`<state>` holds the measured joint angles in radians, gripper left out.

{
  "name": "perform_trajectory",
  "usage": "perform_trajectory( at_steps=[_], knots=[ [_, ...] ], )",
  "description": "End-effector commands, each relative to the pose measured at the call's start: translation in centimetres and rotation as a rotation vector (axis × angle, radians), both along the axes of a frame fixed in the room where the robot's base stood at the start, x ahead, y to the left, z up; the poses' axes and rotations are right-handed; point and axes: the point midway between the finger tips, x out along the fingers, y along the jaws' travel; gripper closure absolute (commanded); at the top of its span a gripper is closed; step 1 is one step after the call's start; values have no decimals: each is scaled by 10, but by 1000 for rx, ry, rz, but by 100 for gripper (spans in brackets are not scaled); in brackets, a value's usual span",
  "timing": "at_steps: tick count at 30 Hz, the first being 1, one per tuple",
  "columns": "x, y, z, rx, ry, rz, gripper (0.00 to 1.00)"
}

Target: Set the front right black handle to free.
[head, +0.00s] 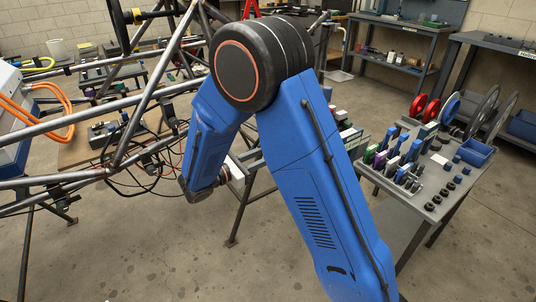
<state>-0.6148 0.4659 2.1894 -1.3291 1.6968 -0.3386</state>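The tube chassis (140,108), a frame of dark metal tubes, fills the left of the head view. Small dark fittings (148,160) and loose black and red wires hang on its tubes. I cannot single out the front right black handle or its setting among them. My blue arm crosses the middle of the view, bends at a large black joint and comes down beside the chassis's right end. Its dark wrist is right of the wires. My gripper's fingers do not show; they seem hidden behind the wrist. The arm also hides part of the chassis's right side.
A grey table (428,212) at the right holds tools, small boxes, red and blue discs and a blue bin (477,152). A blue-grey workbench (400,62) stands against the back wall. Orange cables (40,108) lie at the far left. Concrete floor is open at the front.

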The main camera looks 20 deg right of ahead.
Motion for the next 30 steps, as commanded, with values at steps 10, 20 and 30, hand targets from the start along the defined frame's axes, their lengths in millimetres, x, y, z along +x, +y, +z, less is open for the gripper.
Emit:
perform_trajectory(
  at_steps=[10,20,30],
  knots=[
    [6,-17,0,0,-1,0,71],
    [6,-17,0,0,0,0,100],
    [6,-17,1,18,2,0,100]
  ],
)
